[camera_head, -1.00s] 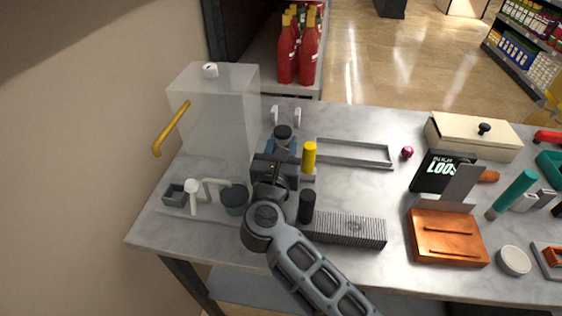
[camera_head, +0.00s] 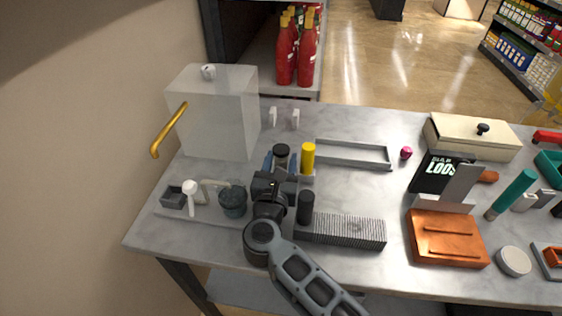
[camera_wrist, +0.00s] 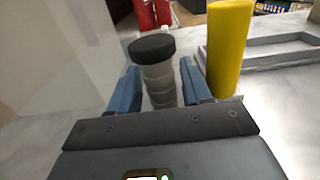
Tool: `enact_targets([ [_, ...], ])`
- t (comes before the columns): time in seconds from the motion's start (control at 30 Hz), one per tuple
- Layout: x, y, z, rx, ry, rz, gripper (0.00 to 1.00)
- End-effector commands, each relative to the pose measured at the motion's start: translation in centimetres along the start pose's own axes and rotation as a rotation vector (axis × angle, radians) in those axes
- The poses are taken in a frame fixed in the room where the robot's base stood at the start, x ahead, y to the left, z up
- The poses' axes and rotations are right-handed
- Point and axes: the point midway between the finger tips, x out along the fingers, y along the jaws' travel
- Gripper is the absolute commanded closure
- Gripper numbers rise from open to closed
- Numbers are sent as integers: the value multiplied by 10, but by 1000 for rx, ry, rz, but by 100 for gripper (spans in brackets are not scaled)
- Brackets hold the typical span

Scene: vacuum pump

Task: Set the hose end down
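The hose end seems to be the grey ribbed cylinder with a black cap (camera_head: 281,151). It stands upright between my gripper's blue fingers (camera_head: 280,163). A light bent pipe (camera_head: 213,184) and a dark round pot (camera_head: 233,201) are to the left of my gripper, on a low plate.
A yellow cylinder (camera_head: 308,158) stands close on the right, also in the wrist view (camera_wrist: 227,50). A translucent box (camera_head: 215,115) is behind left. A black cylinder (camera_head: 305,207) and a ribbed block (camera_head: 345,231) are to the right. An empty grey frame (camera_head: 352,164) lies beyond.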

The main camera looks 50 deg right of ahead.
Motion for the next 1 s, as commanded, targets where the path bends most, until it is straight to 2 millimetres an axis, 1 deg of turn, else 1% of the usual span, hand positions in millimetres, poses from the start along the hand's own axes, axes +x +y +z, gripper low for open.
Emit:
enact_targets([
  [0.2,0,0,1,0,0,0,52],
  [0.33,-1,0,5,0,0,0,52],
  [0.37,-6,0,2,0,1,2,52],
  [0.47,-22,0,0,-1,2,2,52],
  [0.6,-52,0,-1,0,3,3,52],
  [0.8,-91,0,0,-1,2,3,52],
  [0.9,-105,0,1,-2,1,2,52],
  [1.0,-114,0,2,-1,1,1,52],
])
